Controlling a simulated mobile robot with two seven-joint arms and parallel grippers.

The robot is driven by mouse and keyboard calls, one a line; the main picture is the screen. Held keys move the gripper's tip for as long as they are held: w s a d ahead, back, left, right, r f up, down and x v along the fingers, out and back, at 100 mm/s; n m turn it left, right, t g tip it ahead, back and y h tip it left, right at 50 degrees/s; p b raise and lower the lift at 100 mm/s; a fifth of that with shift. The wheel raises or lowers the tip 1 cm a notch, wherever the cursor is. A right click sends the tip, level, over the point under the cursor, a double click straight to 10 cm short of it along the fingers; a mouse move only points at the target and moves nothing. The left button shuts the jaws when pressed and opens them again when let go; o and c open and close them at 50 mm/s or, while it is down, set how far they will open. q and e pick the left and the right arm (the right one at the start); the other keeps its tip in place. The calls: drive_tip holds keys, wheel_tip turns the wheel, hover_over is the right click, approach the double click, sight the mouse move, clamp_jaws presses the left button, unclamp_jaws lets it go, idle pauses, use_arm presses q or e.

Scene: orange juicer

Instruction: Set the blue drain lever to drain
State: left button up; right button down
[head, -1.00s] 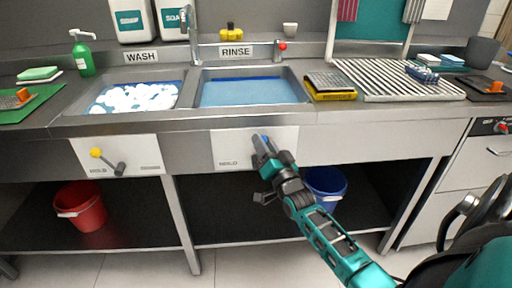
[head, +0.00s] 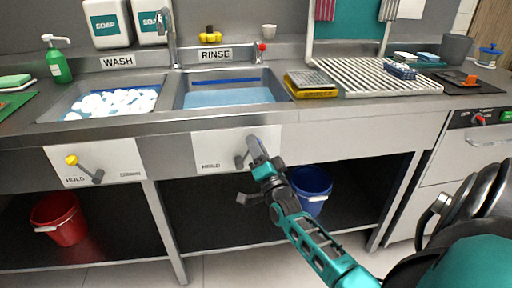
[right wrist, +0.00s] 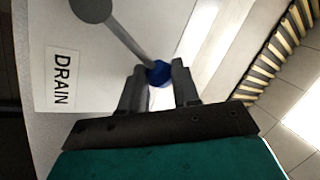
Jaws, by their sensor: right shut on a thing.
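The blue drain lever shows in the right wrist view as a grey rod with a blue knob (right wrist: 158,73). Its round grey hub (right wrist: 92,8) is at the top left. My right gripper (right wrist: 158,84) has its fingers on both sides of the knob. In the head view my right gripper (head: 255,147) is in front of the white panel (head: 220,143) under the rinse basin, up and right of the hub (head: 240,161). HOLD is readable there; my arm covers the panel's right part. The DRAIN label (right wrist: 61,78) shows in the wrist view. My left gripper is not in view.
A yellow-knobbed lever (head: 85,169) is on the left panel. The rinse basin (head: 225,98) holds bluish water. A blue bucket (head: 311,187) stands below, behind my right arm; a red bucket (head: 60,218) is at left. The counter edge overhangs the panels.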

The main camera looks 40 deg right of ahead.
drive_tip(key=c, duration=1.1)
unclamp_jaws()
use_arm(q)
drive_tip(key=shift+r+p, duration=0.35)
drive_tip(key=shift+p, duration=0.05)
use_arm(e)
drive_tip(key=v, duration=1.3)
use_arm(q)
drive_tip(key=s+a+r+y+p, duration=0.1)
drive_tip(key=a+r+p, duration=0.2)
drive_tip(key=p, duration=0.6)
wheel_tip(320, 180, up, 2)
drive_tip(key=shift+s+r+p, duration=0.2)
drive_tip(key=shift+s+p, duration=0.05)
drive_tip(key=shift+p, duration=0.05)
use_arm(e)
drive_tip(key=s+a+f+n+g+y, duration=0.2)
drive_tip(key=s+a+n+g+y, duration=0.2)
drive_tip(key=a+n, duration=0.4)
drive_tip(key=s+a+f+n+g+y, duration=0.2)
drive_tip(key=s+a+n+g+y, duration=0.3)
drive_tip(key=a, duration=0.8)
drive_tip(key=n+g, duration=0.1)
drive_tip(key=n, duration=0.2)
drive_tip(key=shift+s+f+n, duration=0.15)
drive_tip(key=shift+s+n, duration=0.05)
drive_tip(key=shift+n, duration=0.2)
